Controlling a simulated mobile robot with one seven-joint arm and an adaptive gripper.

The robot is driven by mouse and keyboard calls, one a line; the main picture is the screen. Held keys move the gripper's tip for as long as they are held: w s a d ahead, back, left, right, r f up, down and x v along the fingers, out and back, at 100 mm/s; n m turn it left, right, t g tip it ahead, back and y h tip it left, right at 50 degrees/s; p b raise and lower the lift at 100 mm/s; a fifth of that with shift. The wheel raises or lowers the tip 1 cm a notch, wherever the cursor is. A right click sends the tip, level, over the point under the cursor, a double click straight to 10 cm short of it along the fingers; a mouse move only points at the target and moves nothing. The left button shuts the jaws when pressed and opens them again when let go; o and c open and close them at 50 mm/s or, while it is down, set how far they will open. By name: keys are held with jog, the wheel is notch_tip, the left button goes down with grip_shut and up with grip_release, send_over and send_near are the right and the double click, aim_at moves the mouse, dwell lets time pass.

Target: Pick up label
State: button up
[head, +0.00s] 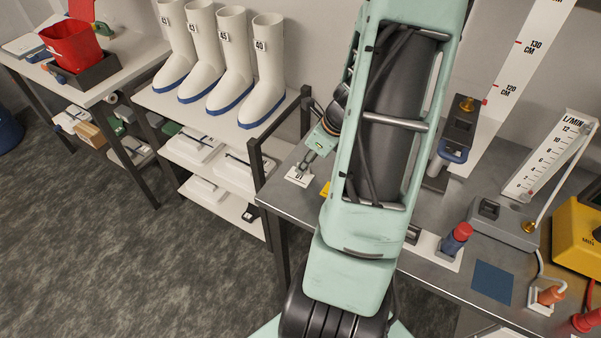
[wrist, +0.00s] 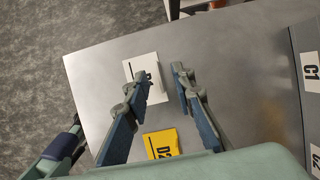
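Two flat labels lie on the grey metal bench. One is a white card (wrist: 157,92) with black print, partly covered by a finger; it also shows in the head view (head: 293,179). The other is a yellow card (wrist: 158,150) marked with a D and a partly hidden character, close to my wrist in the wrist view; only a sliver (head: 325,188) shows past my arm in the head view. My gripper (wrist: 160,76) is open, with nothing held. Its left fingertip overlaps the white card; the right one is over bare metal. I cannot tell the height above the bench.
The bench corner and edge (wrist: 85,75) are close on the left, with floor beyond. A dark unit with white tags such as C1 (wrist: 311,72) stands at the right. Boots (head: 228,60) stand on a neighbouring shelf. A flow gauge (head: 548,155) and a blue-red bottle (head: 456,238) are further right.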

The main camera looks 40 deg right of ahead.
jog(key=shift+w+f, duration=0.1)
jog(key=shift+f, duration=0.25)
grip_shut()
